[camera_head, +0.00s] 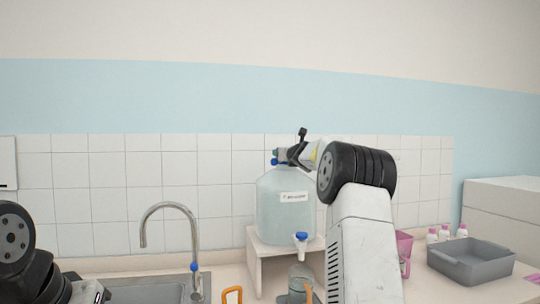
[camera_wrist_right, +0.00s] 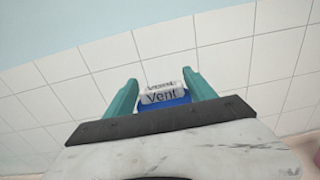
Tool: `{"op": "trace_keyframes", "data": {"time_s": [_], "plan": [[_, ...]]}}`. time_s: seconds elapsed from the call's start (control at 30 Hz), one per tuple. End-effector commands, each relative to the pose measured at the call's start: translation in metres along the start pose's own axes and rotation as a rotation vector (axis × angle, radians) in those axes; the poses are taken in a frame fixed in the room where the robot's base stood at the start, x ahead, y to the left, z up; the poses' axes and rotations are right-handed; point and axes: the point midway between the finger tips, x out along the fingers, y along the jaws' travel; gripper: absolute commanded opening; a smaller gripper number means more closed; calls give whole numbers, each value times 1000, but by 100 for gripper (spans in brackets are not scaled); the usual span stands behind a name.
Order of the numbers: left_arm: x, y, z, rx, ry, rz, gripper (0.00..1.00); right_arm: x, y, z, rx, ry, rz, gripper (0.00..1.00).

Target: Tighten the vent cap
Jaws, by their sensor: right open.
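A large translucent carboy (camera_head: 283,212) with a white label stands on a raised stand at the back of the counter. The vent cap is at its top, and a bit of blue (camera_head: 274,162) shows there in the head view. My right gripper (camera_head: 279,156) is at the carboy's top. In the right wrist view the blue vent cap (camera_wrist_right: 178,101) with its white "Vent" label (camera_wrist_right: 160,95) lies between the two teal fingers of my right gripper (camera_wrist_right: 162,80). The fingers are open; contact with the cap cannot be told. My left arm shows at lower left, its gripper out of view.
The stand (camera_head: 255,270) carries the carboy, whose spigot (camera_head: 301,242) has a blue handle. A faucet (camera_head: 170,208) and sink are to the left. A grey tub (camera_head: 470,260) and several small bottles (camera_head: 445,233) are at right.

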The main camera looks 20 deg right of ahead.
Motion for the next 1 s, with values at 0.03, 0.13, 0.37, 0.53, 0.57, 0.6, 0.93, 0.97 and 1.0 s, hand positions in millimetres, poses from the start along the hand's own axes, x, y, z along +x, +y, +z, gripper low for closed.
{"op": "trace_keyframes", "data": {"time_s": [0.03,0.13,0.37,0.53,0.57,0.6,0.93,0.97,1.0], "plan": [[0,0,0,0,0,0,0,0,0,-1,1,1,0,64],[0,0,0,0,0,0,0,0,0,-1,1,2,1,64],[0,0,0,0,0,0,0,-10,3,-1,-1,3,4,64],[0,0,0,0,0,0,0,-36,2,0,1,1,2,64],[0,0,0,0,0,0,0,-41,2,0,1,2,3,64],[0,0,0,0,0,0,0,-47,2,0,1,2,2,64],[0,0,0,0,0,0,0,-78,0,-1,2,1,0,64],[0,0,0,0,0,0,0,-78,0,-1,2,1,0,64],[0,0,0,0,0,0,0,-78,0,-1,2,1,0,64]]}}
